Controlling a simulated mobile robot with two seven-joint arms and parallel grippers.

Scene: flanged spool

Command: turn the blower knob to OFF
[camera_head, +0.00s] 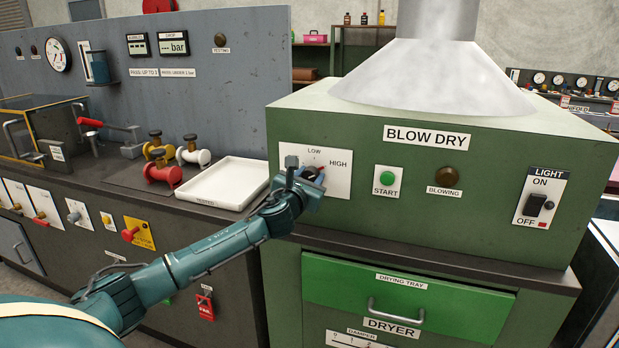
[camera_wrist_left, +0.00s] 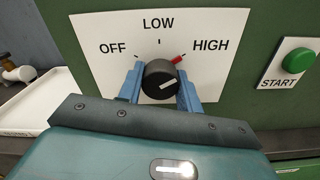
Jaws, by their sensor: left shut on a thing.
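The blower knob (camera_wrist_left: 161,76) is a round black knob on a white plate (camera_wrist_left: 90,45) marked OFF, LOW and HIGH, on the green BLOW DRY box. A red pointer (camera_wrist_left: 178,59) shows at its upper right, towards HIGH. A white mark shows on the knob's face. My left gripper (camera_wrist_left: 160,88) has one blue finger on each side of the knob and is shut on it. In the head view my left gripper (camera_head: 309,178) covers part of the plate and knob. My right gripper is not in view.
Right of the plate are a green START button (camera_head: 387,178), a dark BLOWING lamp (camera_head: 447,177) and a LIGHT switch (camera_head: 540,203). A white tray (camera_head: 228,184) lies left of the box, beside several coloured spools (camera_head: 163,172). A green drawer (camera_head: 335,281) is below.

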